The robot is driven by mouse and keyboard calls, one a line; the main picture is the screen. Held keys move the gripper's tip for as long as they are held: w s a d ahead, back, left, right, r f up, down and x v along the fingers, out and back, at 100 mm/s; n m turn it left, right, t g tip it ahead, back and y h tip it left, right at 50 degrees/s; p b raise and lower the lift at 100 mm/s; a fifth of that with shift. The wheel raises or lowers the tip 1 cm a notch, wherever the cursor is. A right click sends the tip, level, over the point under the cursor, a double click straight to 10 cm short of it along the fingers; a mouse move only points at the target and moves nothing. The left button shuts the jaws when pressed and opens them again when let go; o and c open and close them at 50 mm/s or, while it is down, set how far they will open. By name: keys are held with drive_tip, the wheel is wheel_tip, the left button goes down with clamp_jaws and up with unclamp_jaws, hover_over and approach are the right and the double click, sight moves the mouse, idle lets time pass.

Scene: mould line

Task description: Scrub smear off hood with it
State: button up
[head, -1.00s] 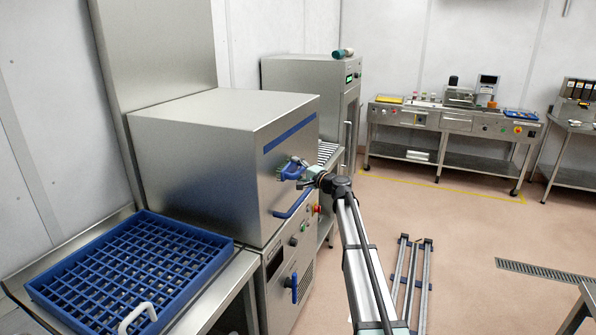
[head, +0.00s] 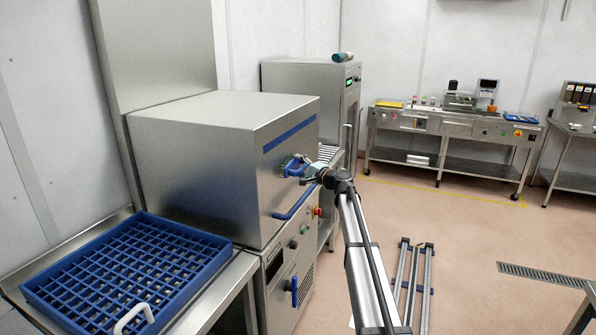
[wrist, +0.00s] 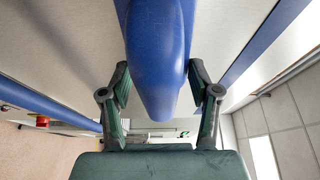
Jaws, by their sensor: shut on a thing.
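The hood (head: 222,145) is a big stainless steel box with a blue stripe and a blue bar handle (head: 295,203) on its front face. My gripper (head: 310,172) is at this front face, above the bar handle. It is shut on a blue brush (head: 291,166) with green bristles. The bristles are at or very close to the hood's face; I cannot tell whether they touch. In the wrist view the brush's blue handle (wrist: 157,45) lies between both fingers of my gripper (wrist: 160,88). No smear can be made out in either view.
A blue grid rack (head: 125,270) sits on the steel table left of the hood. A workbench (head: 445,135) is at the back.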

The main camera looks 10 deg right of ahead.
sight(305, 169)
drive_tip(key=w+d+b, duration=0.3)
drive_tip(key=w+b, duration=0.1)
drive_tip(key=w, duration=0.1)
drive_tip(key=shift+w+d+b, duration=0.25)
drive_tip(key=shift+w+b, duration=0.1)
drive_tip(key=shift+w, duration=0.05)
idle(0.4)
drive_tip(key=shift+s, duration=0.1)
drive_tip(key=s+a+b, duration=0.3)
drive_tip(key=s+a, duration=0.2)
drive_tip(key=s, duration=0.3)
drive_tip(key=shift+s+a, duration=0.25)
drive_tip(key=shift+s, duration=0.1)
idle(0.9)
drive_tip(key=shift+d+b, duration=0.1)
drive_tip(key=shift+b, duration=0.2)
drive_tip(key=shift+s+d+b, duration=0.2)
drive_tip(key=shift+s+d, duration=0.3)
drive_tip(key=shift+d, duration=0.35)
drive_tip(key=shift+s+d+b, duration=0.25)
drive_tip(key=shift+s+d, duration=0.3)
drive_tip(key=shift+d, duration=0.25)
drive_tip(key=shift+s+d+b, duration=0.2)
drive_tip(key=shift+s+d, duration=0.3)
drive_tip(key=shift+d, duration=0.35)
